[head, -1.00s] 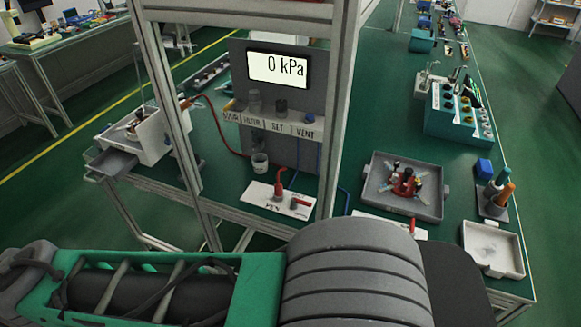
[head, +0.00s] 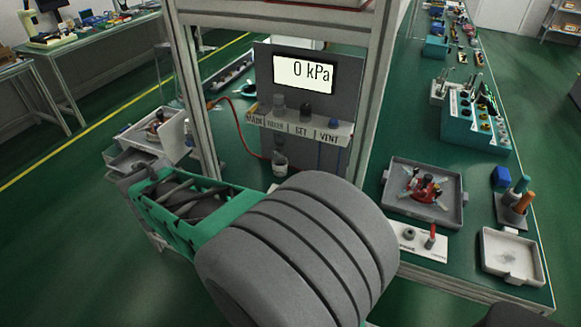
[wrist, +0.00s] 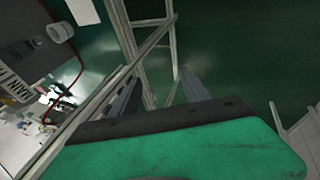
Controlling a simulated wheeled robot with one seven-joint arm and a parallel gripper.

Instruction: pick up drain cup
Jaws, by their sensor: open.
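A small whitish cup (head: 280,164), which I take for the drain cup, stands on the green bench at the foot of the grey gauge panel, below the labelled strip. My arm's ribbed grey link covers the bench just in front of it. A pale round cup, likely the same one, shows at the upper left of the wrist view (wrist: 60,32). My gripper (wrist: 158,84) is open and empty, its two fingers apart over the frame posts and dark green floor. The cup is off to the left of the fingers, not between them. In the head view I cannot make out the fingertips.
A metal frame post (head: 203,110) rises left of the gauge panel (head: 262,75), and another stands at its right. A red hose (head: 243,135) runs beside the panel. A grey tray (head: 395,205) with a red part and a white tray (head: 512,255) are on the right.

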